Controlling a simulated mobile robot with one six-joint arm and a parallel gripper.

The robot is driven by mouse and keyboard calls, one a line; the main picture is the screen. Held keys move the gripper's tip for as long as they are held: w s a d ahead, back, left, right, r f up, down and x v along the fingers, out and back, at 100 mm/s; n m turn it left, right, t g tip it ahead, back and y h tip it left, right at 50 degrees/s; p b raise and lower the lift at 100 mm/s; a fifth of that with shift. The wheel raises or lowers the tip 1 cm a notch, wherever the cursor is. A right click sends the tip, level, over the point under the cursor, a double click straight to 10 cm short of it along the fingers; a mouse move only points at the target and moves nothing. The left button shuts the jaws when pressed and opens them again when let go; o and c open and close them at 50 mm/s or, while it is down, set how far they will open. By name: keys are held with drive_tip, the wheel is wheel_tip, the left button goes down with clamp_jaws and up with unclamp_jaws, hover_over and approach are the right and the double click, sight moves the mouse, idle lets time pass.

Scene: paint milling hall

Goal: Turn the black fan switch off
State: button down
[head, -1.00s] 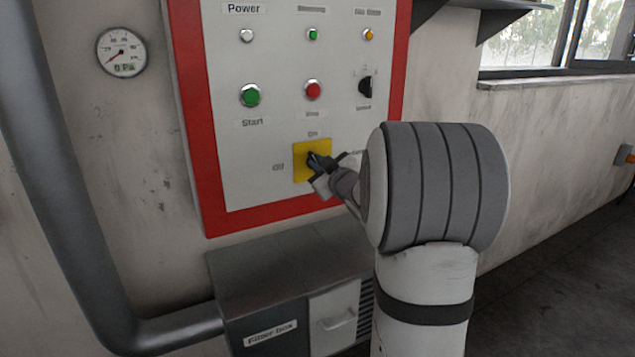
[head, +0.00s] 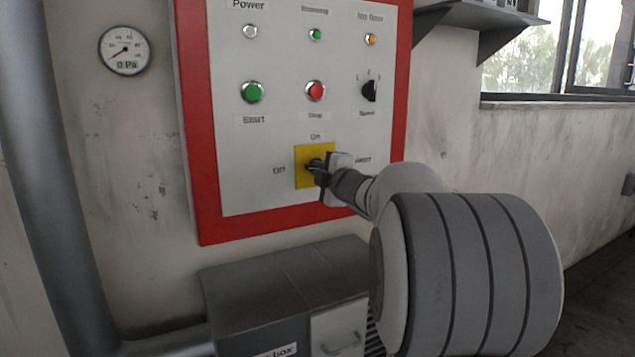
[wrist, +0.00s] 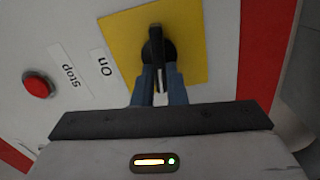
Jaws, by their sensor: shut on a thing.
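The black fan switch (head: 313,164) sits on a yellow square plate (head: 301,181) low on the control panel. An "On" label is above the plate and an "Off" label is to its left. My gripper (head: 318,168) is at the switch, coming from the right, with its fingers shut on the handle. In the wrist view, the black handle (wrist: 155,42) shows beyond the two blue-grey fingertips (wrist: 157,82), on the yellow plate (wrist: 190,40). The handle lies across the direction of the "On" label there. My gripper hides part of the switch, and I cannot tell which end is its pointer.
Above the switch are a green Start button (head: 253,92), a red Stop button (head: 316,91) and a black speed knob (head: 369,91). A grey box (head: 270,285) stands below the panel. A pressure gauge (head: 125,50) and thick pipe (head: 50,180) are at left.

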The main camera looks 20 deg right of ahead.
drive_tip(key=shift+f+n+b, duration=0.25)
drive_tip(key=shift+n+b, duration=0.35)
drive_tip(key=shift+n, duration=0.2)
drive_tip(key=shift+r, duration=0.1)
drive_tip(key=c, duration=1.5)
unclamp_jaws()
drive_tip(key=shift+o, duration=0.2)
drive_tip(key=s, duration=0.7)
drive_tip(key=shift+s+d, duration=0.15)
drive_tip(key=shift+s, duration=0.25)
drive_tip(key=shift+r+p, duration=0.1)
drive_tip(key=shift+p, duration=0.25)
